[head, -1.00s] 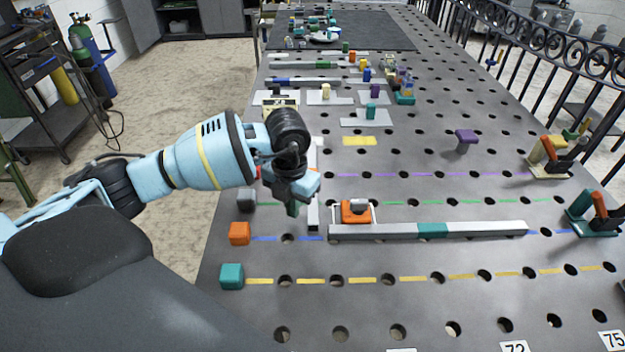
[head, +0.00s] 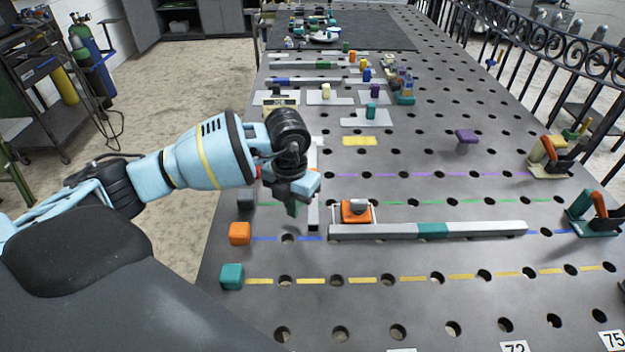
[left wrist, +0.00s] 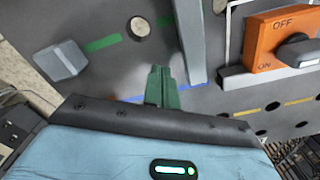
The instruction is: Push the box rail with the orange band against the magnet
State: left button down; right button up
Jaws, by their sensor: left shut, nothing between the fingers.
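A grey box rail (head: 313,212) runs away from me beside my left gripper, and the arm hides part of it. It also shows in the left wrist view (left wrist: 191,40). I see no orange band on its visible part. The orange switch magnet (head: 356,212), marked OFF and ON, stands right of it; it shows at the upper right of the left wrist view (left wrist: 267,42). My left gripper (head: 293,207) is shut and empty, low over the table just left of the rail. Its green fingers (left wrist: 162,88) show beside the rail; I cannot tell if they touch it.
A long grey rail with a teal band (head: 432,230) lies crosswise in front of the magnet. Grey, orange (head: 240,233) and teal (head: 232,276) blocks stand along the left table edge. Toggle clamps (head: 594,214) stand at the right.

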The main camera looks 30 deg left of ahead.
aim_at(322, 220)
pick_arm(q)
jog(key=shift+f+b, duration=0.3)
jog(key=shift+f, duration=0.6)
pick_arm(e)
jog(key=shift+s+f, duration=0.35)
jog(key=shift+f, duration=0.15)
pick_arm(q)
jog(key=shift+r, duration=0.2)
pick_arm(e)
jog(key=shift+w+r, duration=0.35)
jog(key=shift+r, duration=0.05)
pick_arm(q)
jog(key=shift+w+d, duration=0.1)
jog(key=shift+d, duration=0.05)
dwell(0.4)
jog(key=shift+w+d, duration=0.45)
jog(key=shift+d, duration=0.3)
pick_arm(e)
jog(key=shift+s+f, duration=0.2)
